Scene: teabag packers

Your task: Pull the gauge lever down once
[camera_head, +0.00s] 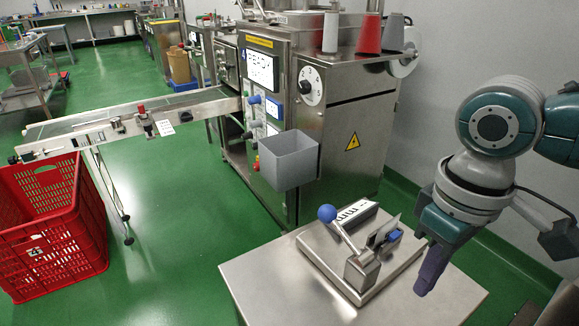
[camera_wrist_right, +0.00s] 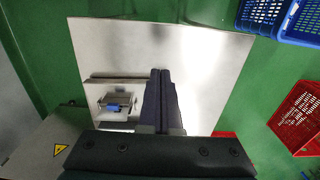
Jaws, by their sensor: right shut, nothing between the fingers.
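The gauge (camera_head: 360,250) stands on a steel table at the lower right of the head view. Its lever ends in a blue ball knob (camera_head: 327,213), and the lever is tilted up from a metal block. A small blue part (camera_head: 394,235) sits on the gauge's right side. My right gripper (camera_head: 424,291) is shut and empty, pointing down to the right of the gauge and apart from it. In the right wrist view its dark fingers (camera_wrist_right: 160,100) are together, with the gauge (camera_wrist_right: 115,100) to their left. My left gripper is not in view.
The steel table (camera_head: 265,280) is bare around the gauge. Behind it stands a packing machine (camera_head: 345,125) with a grey bin (camera_head: 289,160) on its front. A conveyor (camera_head: 110,125) runs left to a red crate (camera_head: 60,225). In the wrist view, blue crates (camera_wrist_right: 300,22) are at the upper right.

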